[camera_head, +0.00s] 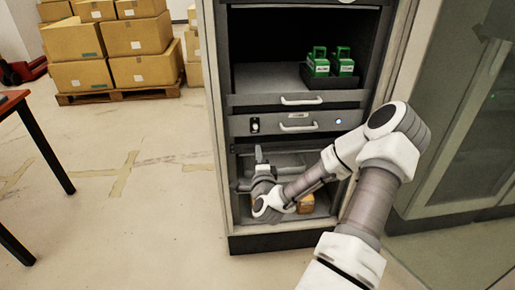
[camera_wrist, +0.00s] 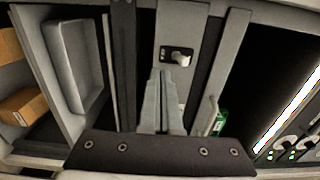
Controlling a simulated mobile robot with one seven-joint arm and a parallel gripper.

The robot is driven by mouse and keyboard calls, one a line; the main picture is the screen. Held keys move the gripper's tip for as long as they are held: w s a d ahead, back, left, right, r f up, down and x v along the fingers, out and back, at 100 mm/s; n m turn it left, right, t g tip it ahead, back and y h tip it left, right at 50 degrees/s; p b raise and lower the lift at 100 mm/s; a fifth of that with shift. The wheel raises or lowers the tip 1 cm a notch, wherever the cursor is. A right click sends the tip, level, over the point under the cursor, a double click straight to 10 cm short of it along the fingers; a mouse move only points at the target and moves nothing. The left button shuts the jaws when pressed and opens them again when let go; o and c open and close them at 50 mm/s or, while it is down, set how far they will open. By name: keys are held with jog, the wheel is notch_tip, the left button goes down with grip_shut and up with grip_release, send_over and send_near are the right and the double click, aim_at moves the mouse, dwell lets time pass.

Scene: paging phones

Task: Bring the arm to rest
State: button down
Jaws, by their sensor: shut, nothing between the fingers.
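Two green devices (camera_head: 318,63) stand on the upper pulled-out shelf. A small brown box (camera_head: 306,203) lies in the lower bay, partly behind my arm. Glass doors (camera_head: 465,130) stand to the right. A table (camera_head: 35,135) and stacked cartons (camera_head: 137,36) are left. The floor between is clear.

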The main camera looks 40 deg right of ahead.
jog(key=shift+s+a, duration=0.15)
jog(key=shift+s, duration=0.1)
dwell(0.3)
